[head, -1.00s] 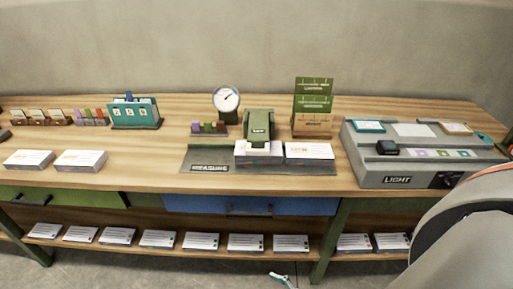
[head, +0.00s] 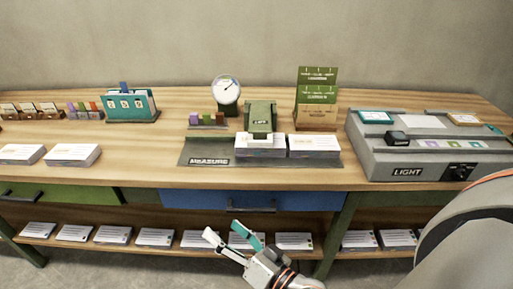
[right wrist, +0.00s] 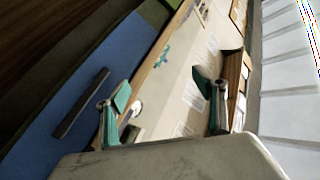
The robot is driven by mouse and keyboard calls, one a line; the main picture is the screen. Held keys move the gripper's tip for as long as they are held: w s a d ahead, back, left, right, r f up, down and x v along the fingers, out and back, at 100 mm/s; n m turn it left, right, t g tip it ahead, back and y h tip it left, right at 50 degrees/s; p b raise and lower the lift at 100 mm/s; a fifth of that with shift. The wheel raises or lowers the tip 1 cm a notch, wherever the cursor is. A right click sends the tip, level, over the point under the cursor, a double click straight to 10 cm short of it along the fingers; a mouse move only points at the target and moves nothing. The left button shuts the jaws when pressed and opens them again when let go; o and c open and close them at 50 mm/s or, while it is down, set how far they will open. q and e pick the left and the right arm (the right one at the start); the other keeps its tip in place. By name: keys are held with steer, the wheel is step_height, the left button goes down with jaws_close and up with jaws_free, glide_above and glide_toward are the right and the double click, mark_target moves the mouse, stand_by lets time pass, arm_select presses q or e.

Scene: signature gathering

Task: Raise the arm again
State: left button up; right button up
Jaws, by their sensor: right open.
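My right gripper (head: 224,231) shows at the bottom middle of the head view, in front of the lower shelf and below the blue drawer (head: 215,199). Its two fingers, with teal and white parts, are spread apart with nothing between them. In the right wrist view the fingers of the right gripper (right wrist: 162,96) also stand apart and empty. The blue drawer front (right wrist: 60,95) with its dark handle shows at the left there. My right forearm enters the head view from the lower right. My left gripper is not in view.
The wooden workbench (head: 300,178) holds a MEASURE station (head: 210,160) with card stacks, a round dial gauge (head: 226,90), and a grey LIGHT box (head: 385,165) at the right. Several paper stacks lie on the lower shelf (head: 75,247). Open floor lies in front.

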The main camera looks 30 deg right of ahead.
steer(key=w+d+r+m+t+h+b, duration=0.3)
steer(key=r+m, duration=0.3)
steer(key=m, duration=0.2)
steer(key=w+d+r+m+t+h+b, duration=0.3)
steer(key=r+m+t, duration=0.15)
steer(key=m, duration=0.45)
steer(key=m+g+h+b, duration=0.55)
steer(key=m+h, duration=0.55)
steer(key=m, duration=1)
glide_toward(260, 144)
steer(key=x, duration=0.3)
steer(key=shift+a+p, duration=0.15)
steer(key=shift+p, duration=0.15)
steer(key=shift+w, duration=0.2)
steer(key=shift+w+d+r+m+h, duration=0.25)
steer(key=shift+d+m+h, duration=0.05)
steer(key=shift+d, duration=0.05)
steer(key=x, duration=0.6)
steer(key=shift+w+d, duration=0.2)
steer(key=shift+w, duration=0.1)
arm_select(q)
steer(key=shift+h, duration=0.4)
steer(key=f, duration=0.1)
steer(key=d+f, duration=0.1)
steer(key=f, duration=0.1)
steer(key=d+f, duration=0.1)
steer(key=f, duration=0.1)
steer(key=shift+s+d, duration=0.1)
